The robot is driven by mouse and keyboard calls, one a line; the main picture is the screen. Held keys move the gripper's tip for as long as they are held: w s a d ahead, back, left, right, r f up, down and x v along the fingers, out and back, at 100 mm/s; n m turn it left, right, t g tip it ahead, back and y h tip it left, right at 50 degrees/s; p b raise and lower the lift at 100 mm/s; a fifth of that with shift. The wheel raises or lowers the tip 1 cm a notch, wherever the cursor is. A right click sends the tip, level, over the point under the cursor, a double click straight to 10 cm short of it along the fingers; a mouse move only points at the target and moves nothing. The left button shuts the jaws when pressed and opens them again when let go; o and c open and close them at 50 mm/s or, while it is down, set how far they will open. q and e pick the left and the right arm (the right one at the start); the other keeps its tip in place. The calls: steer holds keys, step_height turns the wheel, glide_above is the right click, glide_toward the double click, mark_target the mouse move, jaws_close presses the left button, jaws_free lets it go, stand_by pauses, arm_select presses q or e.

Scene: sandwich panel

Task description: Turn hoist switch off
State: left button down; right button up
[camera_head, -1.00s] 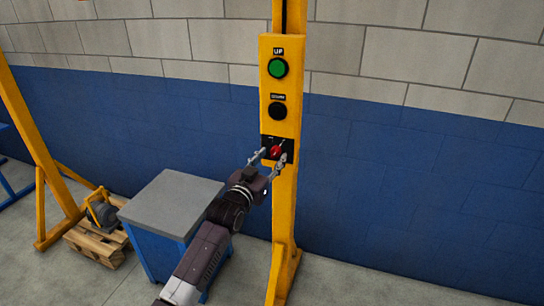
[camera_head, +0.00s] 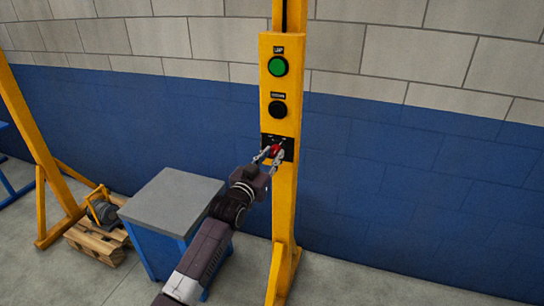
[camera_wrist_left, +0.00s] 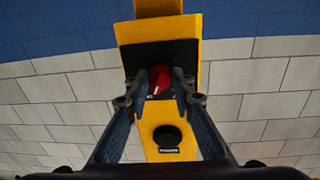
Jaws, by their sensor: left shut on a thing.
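The red hoist switch (camera_head: 275,149) sits on a black plate (camera_head: 288,143) low on the yellow control panel (camera_head: 291,92). My left gripper (camera_head: 272,157) is at the switch, its two fingers shut on the red knob from either side. In the left wrist view the red knob (camera_wrist_left: 159,79) lies between the fingertips of the left gripper (camera_wrist_left: 160,84), with a pale pointer mark slanted on its face. The lettering on the plate is too small to read. My right gripper is not in view.
A green UP button (camera_head: 278,66) and a black button (camera_head: 278,109) are above the switch. A blue cabinet with a grey top (camera_head: 172,199) stands left of the yellow post. The wall right of the post is clear.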

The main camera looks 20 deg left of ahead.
arm_select(q)
steer(key=shift+n, duration=0.3)
steer(key=n, duration=0.5)
steer(key=shift+d+f+n, duration=0.1)
steer(key=shift+n, duration=0.2)
steer(key=n, duration=0.3)
steer(key=n+p, duration=0.1)
steer(key=n, duration=0.2)
steer(key=shift+t+y, duration=0.3)
steer(key=c, duration=1.7)
jaws_free()
steer(key=shift+o, duration=0.2)
steer(key=shift+s, duration=0.1)
